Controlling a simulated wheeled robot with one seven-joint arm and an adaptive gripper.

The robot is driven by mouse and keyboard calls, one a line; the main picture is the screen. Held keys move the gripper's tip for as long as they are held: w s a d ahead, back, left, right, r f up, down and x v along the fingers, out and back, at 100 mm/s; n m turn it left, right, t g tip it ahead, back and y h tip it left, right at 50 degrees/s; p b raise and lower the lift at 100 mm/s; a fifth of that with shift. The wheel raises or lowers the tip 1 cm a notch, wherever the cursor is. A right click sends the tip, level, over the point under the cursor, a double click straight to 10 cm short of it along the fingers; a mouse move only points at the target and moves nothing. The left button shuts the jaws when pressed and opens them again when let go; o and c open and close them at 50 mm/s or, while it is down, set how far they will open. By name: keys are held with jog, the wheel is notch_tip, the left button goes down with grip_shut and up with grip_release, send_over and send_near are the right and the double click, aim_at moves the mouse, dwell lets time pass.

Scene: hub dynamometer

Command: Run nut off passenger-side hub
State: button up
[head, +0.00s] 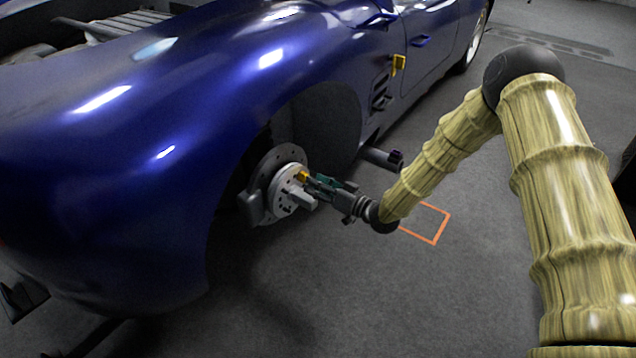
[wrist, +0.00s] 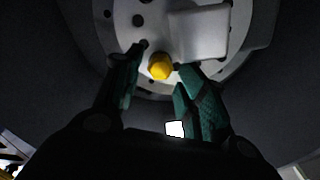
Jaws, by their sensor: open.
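The hub (head: 287,190) sits in the front wheel well of the blue car, with a brake disc behind it. A yellow nut (head: 303,176) is on the hub face. In the wrist view the nut (wrist: 160,66) shows on the pale hub face (wrist: 125,30), between and just beyond my fingertips. My gripper (head: 318,183) is open, with its teal fingers (wrist: 160,58) either side of the nut. I cannot tell whether either finger touches it. A grey block (wrist: 198,32) stands out from the hub face beside the nut, to its upper right.
The blue car body (head: 200,80) arches over the hub closely. A dark cylindrical part (head: 382,157) sticks out below the car's sill, behind my gripper. An orange outline (head: 436,225) marks the floor at right. The floor in front of the hub is clear.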

jog(key=shift+f+m+p, duration=0.1)
jog(key=shift+m+p, duration=1.65)
jog(key=shift+m, duration=5.65)
jog(key=shift+a, duration=0.2)
